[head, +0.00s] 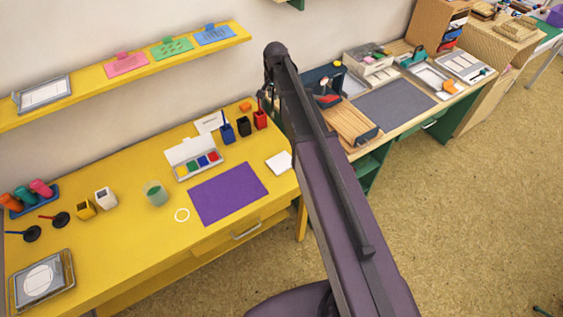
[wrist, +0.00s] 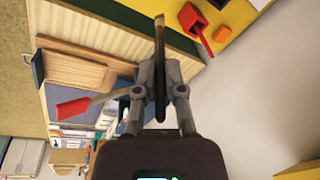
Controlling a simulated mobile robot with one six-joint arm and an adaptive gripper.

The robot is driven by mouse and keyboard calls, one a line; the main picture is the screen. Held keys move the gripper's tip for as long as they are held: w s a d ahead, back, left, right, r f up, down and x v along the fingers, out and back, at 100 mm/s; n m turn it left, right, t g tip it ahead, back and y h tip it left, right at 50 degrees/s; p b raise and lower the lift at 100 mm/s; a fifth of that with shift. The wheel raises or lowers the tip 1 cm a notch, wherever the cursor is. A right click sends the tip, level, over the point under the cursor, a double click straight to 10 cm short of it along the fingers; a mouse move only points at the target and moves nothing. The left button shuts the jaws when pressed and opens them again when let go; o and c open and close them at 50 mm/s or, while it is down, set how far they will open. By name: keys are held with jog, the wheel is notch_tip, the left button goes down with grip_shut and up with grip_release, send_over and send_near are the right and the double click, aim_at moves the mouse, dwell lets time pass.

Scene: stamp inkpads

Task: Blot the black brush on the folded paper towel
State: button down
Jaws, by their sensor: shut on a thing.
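My gripper (wrist: 160,92) is shut on the black brush (wrist: 160,62), seen in the wrist view. The brush's dark handle lies between the fingers and its light tan tip points to the top of that picture. The white folded paper towel (head: 279,162) lies flat on the yellow table, right of the purple mat. It does not show in the wrist view. The black cup (head: 243,127) stands with no brush visible in it, between the blue cup (head: 228,132) and the red cup (head: 260,120).
The purple mat (head: 228,193) is bare. An open paint box (head: 195,160) and a jar of green liquid (head: 156,195) stand left of it. A red brush (wrist: 202,40) leans from the red cup. A wooden tray (head: 345,122) stands on the neighbouring desk.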

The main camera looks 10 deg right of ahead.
jog(key=shift+f, duration=0.1)
jog(key=s+d+f+g+b, duration=0.1)
jog(key=s+f+g+b, duration=0.1)
jog(key=s+f+b, duration=0.6)
jog(key=shift+s, duration=0.3)
jog(key=shift+f, duration=0.15)
dwell(0.4)
jog(key=shift+d+f+b, duration=0.1)
jog(key=shift+f+b, duration=2.75)
jog(key=shift+b, duration=0.1)
jog(key=shift+f+b, duration=0.55)
dwell(0.8)
jog(key=shift+r, duration=0.15)
